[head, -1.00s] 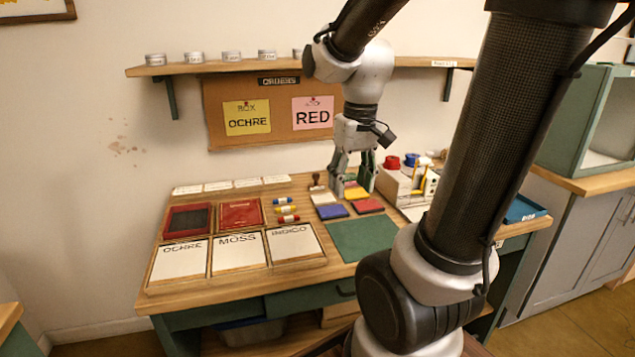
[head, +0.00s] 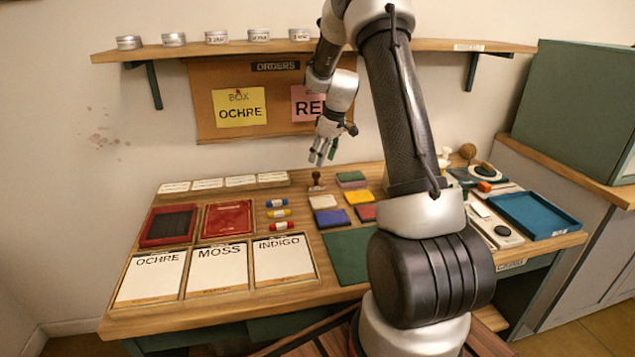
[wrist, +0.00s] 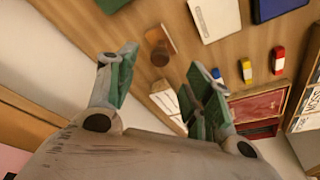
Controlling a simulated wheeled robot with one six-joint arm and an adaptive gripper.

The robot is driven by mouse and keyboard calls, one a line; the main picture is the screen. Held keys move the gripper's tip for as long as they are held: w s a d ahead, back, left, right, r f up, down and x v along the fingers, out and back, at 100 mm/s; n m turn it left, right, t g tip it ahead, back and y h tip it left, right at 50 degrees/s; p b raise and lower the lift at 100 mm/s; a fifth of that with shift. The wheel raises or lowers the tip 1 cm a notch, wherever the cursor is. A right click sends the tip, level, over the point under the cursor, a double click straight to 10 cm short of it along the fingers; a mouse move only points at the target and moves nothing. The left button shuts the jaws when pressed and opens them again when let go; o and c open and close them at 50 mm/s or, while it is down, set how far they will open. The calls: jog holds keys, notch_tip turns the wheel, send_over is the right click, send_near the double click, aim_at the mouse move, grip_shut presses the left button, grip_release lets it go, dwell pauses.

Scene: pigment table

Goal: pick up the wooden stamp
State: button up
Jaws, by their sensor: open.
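The wooden stamp (head: 316,181) stands on the table near its back edge, a small dark brown knobbed piece beside the pale ink pad. In the wrist view the stamp (wrist: 158,48) shows between and beyond my fingertips, with its round knob toward me. My gripper (head: 322,152) is above the stamp in the head view, apart from it. In the wrist view my gripper (wrist: 165,75) has its two green-padded fingers spread wide with nothing between them.
Several coloured pads (head: 357,196) lie right of the stamp. Three small tubes (head: 278,213) lie to its left, by the red boxes (head: 229,218). A shelf with tins (head: 216,37) and the order board (head: 199,110) are behind. A blue tray (head: 535,215) lies at the right.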

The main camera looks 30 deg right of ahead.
aim_at(316, 172)
jog(key=shift+x, duration=1.1)
jog(key=x, duration=0.5)
jog(key=shift+w+a+f, duration=0.1)
jog(key=shift+w+f, duration=0.15)
jog(key=shift+w, duration=0.05)
jog(key=c, duration=1.1)
